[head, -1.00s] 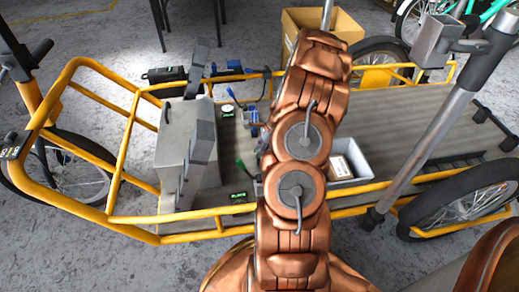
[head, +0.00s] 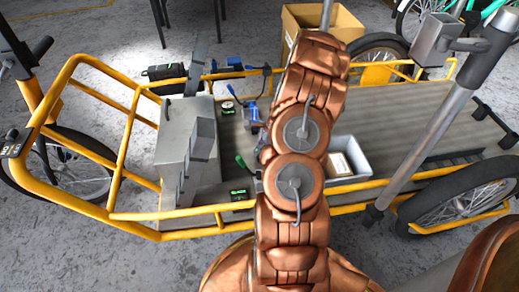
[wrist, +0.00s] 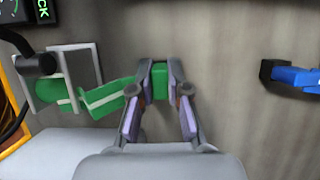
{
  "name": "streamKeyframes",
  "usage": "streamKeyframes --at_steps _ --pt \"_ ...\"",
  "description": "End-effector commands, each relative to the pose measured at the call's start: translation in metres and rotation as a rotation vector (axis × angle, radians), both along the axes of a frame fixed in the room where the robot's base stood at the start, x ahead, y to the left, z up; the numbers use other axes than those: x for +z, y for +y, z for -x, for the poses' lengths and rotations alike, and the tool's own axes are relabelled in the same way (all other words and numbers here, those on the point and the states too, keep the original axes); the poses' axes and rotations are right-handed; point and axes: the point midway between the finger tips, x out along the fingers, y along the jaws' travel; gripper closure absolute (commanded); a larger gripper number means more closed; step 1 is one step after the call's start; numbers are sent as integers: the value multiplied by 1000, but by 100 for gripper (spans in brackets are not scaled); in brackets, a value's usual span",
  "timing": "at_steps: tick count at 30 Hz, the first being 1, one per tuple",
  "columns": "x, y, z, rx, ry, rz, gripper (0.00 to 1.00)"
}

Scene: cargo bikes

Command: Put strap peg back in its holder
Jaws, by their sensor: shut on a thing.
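In the wrist view my gripper (wrist: 160,92) is shut on a green piece (wrist: 160,80), which I take to be the strap peg. A green strap (wrist: 108,97) runs left from near the fingers to a green cylindrical part (wrist: 52,92) inside a pale grey bracket (wrist: 88,68). I cannot tell whether the strap is joined to the held piece. A blue peg (wrist: 298,78) in a black socket (wrist: 271,72) is at the right, apart from the gripper.
In the head view a grey box (head: 172,140) stands on the yellow-framed cargo bike (head: 170,236). A small green-lit display (head: 238,194) and blue strap parts (head: 250,111) lie beside it. A light grey tray (head: 362,168) is right of my arm.

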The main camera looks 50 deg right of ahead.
Motion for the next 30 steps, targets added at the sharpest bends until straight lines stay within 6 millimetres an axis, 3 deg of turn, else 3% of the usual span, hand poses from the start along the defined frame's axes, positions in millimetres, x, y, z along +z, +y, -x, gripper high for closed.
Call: streamKeyframes --at_steps 10,11,19,30 --pt "-3 0 0 0 0 0 100" --pt "-3 0 0 0 0 0 82" --pt "-3 0 0 0 0 0 55" --pt "1 -2 1 0 -1 1 55"
